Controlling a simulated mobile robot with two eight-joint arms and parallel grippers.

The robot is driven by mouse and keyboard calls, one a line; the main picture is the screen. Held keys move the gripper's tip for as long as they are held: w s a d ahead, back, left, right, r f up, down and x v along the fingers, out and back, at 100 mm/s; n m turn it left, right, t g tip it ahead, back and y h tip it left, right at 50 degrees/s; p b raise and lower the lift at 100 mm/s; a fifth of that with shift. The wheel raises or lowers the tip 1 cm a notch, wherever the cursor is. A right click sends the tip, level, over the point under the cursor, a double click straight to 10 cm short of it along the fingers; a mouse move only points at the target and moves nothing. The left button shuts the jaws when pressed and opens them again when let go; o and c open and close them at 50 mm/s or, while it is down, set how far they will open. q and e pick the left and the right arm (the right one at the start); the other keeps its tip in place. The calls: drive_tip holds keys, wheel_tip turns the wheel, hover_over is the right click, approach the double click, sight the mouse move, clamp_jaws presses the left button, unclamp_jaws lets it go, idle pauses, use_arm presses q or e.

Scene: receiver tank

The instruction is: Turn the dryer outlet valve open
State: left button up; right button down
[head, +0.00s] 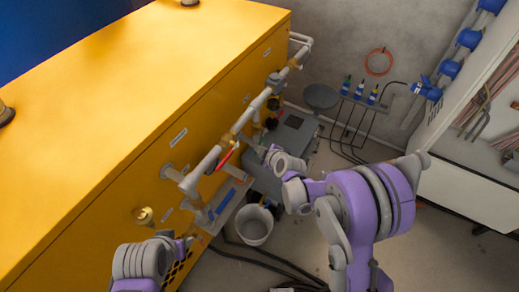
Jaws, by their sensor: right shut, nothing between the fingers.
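A light grey pipe runs along the yellow cabinet's side and carries brass fittings. A valve with a red lever (225,158) sits on this pipe. A blue lever (221,206) is lower down, near the cabinet's foot. I cannot read any label that tells which one is the dryer outlet valve. My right gripper (267,152) is shut and empty, to the right of the red lever and apart from it in the picture. My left gripper (187,243) is low at the cabinet's side, below the blue lever in the picture; its fingers are too small to judge.
The yellow cabinet (120,80) fills the left. A grey bucket (254,224) stands on the floor between my arms, with dark hoses (275,260) beside it. A grey box (290,140) stands behind my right gripper. Open floor lies at the lower right.

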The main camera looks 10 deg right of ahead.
use_arm(q)
drive_tip(key=shift+s+f+b, duration=0.1)
drive_tip(key=shift+f+b, duration=0.2)
drive_tip(key=shift+f, duration=0.15)
use_arm(e)
drive_tip(key=shift+f, duration=0.25)
